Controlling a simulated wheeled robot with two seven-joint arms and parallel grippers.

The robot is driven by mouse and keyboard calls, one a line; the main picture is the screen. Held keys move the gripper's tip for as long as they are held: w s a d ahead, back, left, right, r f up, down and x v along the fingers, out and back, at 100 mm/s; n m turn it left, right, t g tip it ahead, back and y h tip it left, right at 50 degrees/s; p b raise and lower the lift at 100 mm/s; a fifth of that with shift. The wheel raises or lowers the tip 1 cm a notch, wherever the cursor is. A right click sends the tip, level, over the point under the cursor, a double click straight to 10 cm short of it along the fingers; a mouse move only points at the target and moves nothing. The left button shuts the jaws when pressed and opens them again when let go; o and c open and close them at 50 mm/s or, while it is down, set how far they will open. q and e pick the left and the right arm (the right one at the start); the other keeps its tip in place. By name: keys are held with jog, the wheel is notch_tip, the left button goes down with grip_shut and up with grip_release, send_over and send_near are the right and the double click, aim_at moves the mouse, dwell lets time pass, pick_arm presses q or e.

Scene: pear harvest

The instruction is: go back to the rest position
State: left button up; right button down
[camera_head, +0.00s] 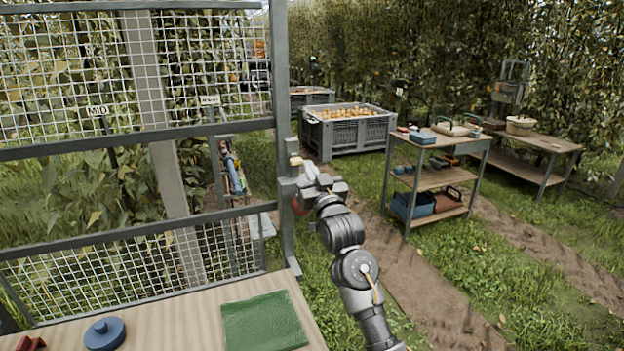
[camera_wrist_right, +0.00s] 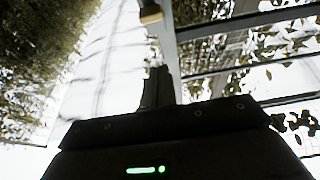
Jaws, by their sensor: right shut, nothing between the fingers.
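My right arm reaches up from the bottom of the head view. Its gripper (camera_head: 309,172) is beside the upright post of the grey mesh frame. In the right wrist view the fingers (camera_wrist_right: 157,88) are together, dark against the bright sky, with nothing seen between them. A small light wooden piece (camera_head: 295,160) is by the post close to the gripper; it also shows in the wrist view (camera_wrist_right: 150,13), past the fingertips. I cannot tell if they touch. My left gripper is not in view.
The mesh frame's post (camera_head: 281,110) stands directly left of my right gripper. A wooden table with a green cloth (camera_head: 263,322) and blue round lid (camera_head: 104,333) is in front. A tool bench (camera_head: 433,180) and a grey crate of pears (camera_head: 347,135) stand behind. Grass right of the arm is open.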

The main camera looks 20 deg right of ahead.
jog(key=shift+s+f, duration=0.15)
jog(key=shift+s, duration=0.45)
